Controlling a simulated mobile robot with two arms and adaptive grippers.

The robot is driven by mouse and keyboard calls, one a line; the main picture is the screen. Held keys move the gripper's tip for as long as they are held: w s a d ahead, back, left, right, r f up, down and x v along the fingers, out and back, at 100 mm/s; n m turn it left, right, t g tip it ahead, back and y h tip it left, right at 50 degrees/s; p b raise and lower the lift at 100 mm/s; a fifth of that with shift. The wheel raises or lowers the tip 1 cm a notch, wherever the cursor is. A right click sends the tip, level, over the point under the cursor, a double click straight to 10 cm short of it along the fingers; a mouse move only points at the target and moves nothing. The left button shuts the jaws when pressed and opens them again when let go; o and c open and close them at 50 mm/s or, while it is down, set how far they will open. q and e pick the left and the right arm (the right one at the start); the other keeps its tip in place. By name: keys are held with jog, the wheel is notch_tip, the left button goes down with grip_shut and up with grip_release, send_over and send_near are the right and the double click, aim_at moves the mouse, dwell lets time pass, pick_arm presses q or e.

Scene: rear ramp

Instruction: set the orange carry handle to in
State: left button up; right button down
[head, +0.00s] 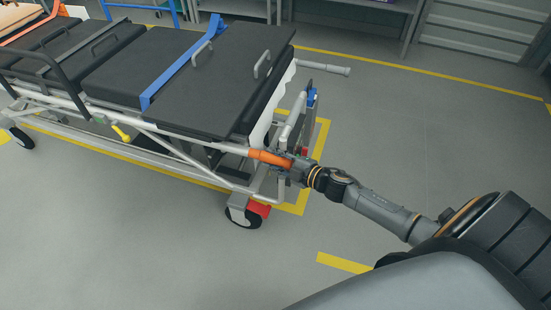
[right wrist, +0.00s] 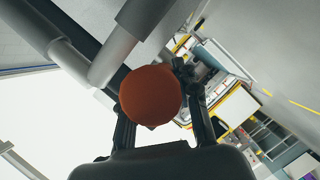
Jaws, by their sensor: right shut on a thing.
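The orange carry handle (head: 270,158) sticks out from the near end corner of the stretcher frame, toward my right arm. My right gripper (head: 297,168) is at the handle's outer end and is shut on it. In the right wrist view the round orange end of the handle (right wrist: 151,95) lies between the two dark fingers of the gripper (right wrist: 160,112). The grip hides part of the handle. My left gripper is not in view.
The stretcher (head: 205,85) has a black mattress and a blue strap (head: 180,65). A grey push bar (head: 325,67) juts from its end. A red-marked wheel (head: 245,215) stands below the handle. Shelving (head: 365,15) lines the back. The floor at right is clear.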

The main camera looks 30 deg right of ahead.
jog(key=c, duration=1)
grip_release()
jog(key=shift+s+d, duration=0.1)
jog(key=v, duration=1.2)
